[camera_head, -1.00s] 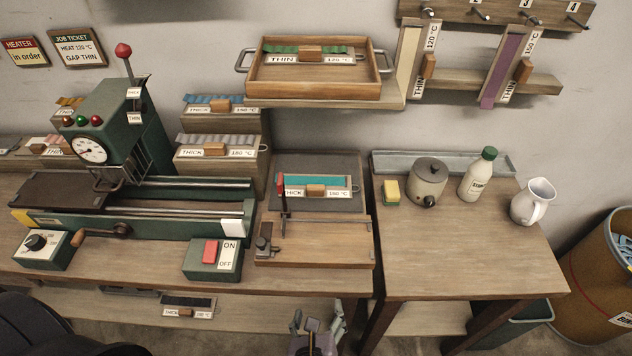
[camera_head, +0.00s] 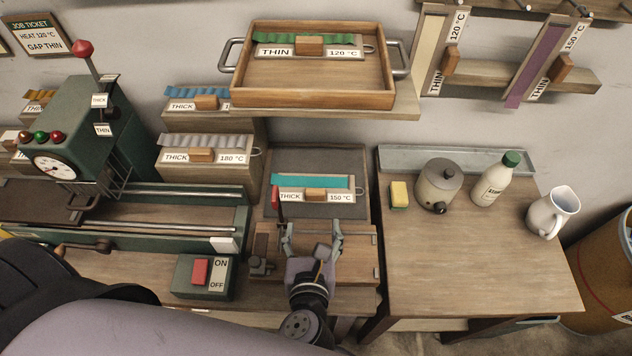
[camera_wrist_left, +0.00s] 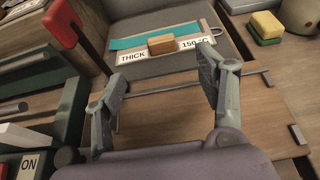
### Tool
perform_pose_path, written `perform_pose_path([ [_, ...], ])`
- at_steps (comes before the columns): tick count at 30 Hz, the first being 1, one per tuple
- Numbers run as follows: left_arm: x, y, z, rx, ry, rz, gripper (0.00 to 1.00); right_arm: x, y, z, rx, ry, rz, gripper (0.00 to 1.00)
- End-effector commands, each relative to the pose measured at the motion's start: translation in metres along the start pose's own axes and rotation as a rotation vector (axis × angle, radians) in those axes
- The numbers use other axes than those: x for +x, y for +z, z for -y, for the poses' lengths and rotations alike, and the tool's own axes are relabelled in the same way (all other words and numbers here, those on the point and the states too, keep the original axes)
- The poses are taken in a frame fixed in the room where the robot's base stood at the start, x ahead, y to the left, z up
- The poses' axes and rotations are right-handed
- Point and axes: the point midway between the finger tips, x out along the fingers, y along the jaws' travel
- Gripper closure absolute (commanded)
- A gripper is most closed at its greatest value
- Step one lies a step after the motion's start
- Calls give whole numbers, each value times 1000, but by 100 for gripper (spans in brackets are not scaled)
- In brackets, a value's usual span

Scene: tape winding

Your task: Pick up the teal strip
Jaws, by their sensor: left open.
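The teal strip (camera_head: 313,181) lies on a grey mat (camera_head: 330,159) at the back of the bench. Its white label reads THICK 150 °C and carries an orange-brown block (camera_head: 316,195). The strip also shows in the left wrist view (camera_wrist_left: 128,43), beyond the fingertips. My left gripper (camera_head: 311,232) is open and empty over the wooden board (camera_head: 358,250), just in front of the strip and apart from it. In the left wrist view its two fingers (camera_wrist_left: 163,80) stand wide apart, with the label and block between and beyond them. My right gripper is not in view.
A red-tipped lever (camera_head: 276,198) stands left of the strip. The green machine (camera_head: 210,238) and the ON/OFF switch box (camera_head: 205,277) are further left. A wooden tray (camera_head: 312,98) with a green strip sits on the shelf above. The right table (camera_head: 470,265) has a clear front.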

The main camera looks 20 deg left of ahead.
Motion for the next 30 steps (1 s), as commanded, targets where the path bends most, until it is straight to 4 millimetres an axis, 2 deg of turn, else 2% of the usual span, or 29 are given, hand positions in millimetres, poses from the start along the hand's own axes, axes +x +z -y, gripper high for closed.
perform_pose_path([
  [3, 28, 3, 0, 0, 1, 4, 35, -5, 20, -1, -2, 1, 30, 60],
  [7, 56, 2, 0, 0, 1, 3, 35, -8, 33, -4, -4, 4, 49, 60],
  [12, 79, 1, 0, 0, 0, 1, 35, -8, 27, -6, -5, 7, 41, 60],
  [19, 96, 1, 0, 0, 0, 2, 35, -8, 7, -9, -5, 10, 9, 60],
  [24, 124, 1, 0, -1, 0, 2, 35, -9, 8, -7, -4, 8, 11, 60],
  [30, 142, 0, 1, -2, -2, -1, 35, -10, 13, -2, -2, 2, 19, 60],
])
